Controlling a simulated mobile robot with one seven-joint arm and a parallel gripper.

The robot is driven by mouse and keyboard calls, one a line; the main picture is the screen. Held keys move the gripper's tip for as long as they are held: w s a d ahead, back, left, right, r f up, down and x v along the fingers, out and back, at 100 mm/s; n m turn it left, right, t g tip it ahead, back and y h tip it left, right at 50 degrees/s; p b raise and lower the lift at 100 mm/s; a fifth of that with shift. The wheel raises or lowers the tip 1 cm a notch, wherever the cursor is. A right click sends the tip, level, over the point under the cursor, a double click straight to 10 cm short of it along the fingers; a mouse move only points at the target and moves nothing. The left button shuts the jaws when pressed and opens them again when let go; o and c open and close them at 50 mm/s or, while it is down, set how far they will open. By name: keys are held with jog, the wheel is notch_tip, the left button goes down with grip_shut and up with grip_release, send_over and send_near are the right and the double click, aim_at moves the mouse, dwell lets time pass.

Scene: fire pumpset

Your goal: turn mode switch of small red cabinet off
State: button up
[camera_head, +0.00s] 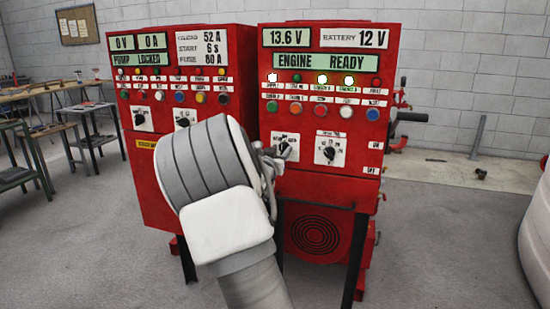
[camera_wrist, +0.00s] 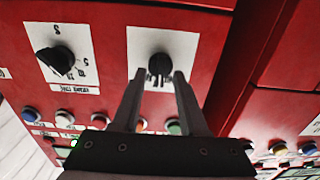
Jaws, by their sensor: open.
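Two red cabinets stand side by side: the left one (camera_head: 147,185) reads "PUMP LOCKED", the right one (camera_head: 385,170) "ENGINE READY". I cannot tell which is the small one. The right cabinet has two black rotary switches on white plates. Its left switch, seen in the wrist view (camera_wrist: 160,66), is at my gripper (camera_wrist: 159,77). The fingers are open, one appearing on each side of the knob; contact cannot be told. The right switch (camera_head: 330,151) also shows in the wrist view (camera_wrist: 60,58), its pointer turned aside. The wrist picture is upside down.
The left cabinet has two switches (camera_head: 139,119) of its own. Rows of coloured buttons and lamps (camera_head: 320,110) sit above the right cabinet's switches. A black bar (camera_head: 315,204) runs below them. Work tables (camera_head: 90,125) stand at left.

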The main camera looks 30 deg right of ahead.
jog(key=p+v, duration=0.3)
jog(key=v, duration=1.4)
jog(key=shift+a, duration=0.1)
